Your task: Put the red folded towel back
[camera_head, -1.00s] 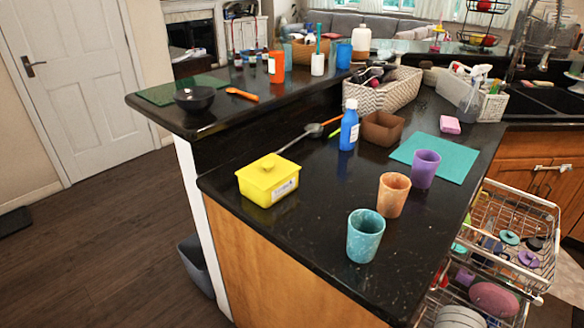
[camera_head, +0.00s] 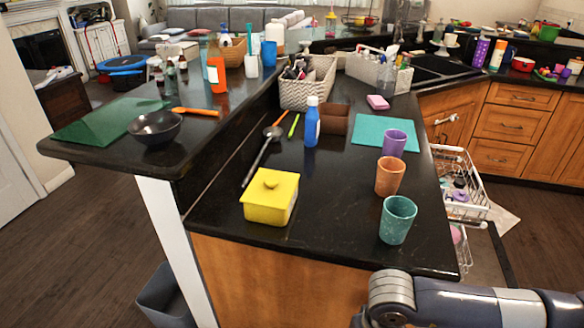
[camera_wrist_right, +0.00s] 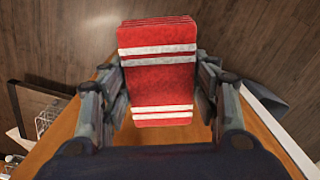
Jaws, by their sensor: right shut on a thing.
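The red folded towel (camera_wrist_right: 158,85) with white stripes is in the right wrist view. My right gripper (camera_wrist_right: 160,90) is shut on it, with a finger against each side. The wooden counter side and brown floor show behind and below the towel. In the head view only my right arm shows at the bottom right, in front of the counter's end; the gripper and towel are not visible there. My left gripper is not in view.
The black counter (camera_head: 330,225) holds a teal cup (camera_head: 397,220), an orange cup (camera_head: 389,177), a purple cup (camera_head: 394,143), a yellow box (camera_head: 270,197), a blue bottle (camera_head: 311,124) and a teal mat (camera_head: 372,130). An open dishwasher rack (camera_head: 462,185) stands at right. A grey bin (camera_head: 165,297) is below.

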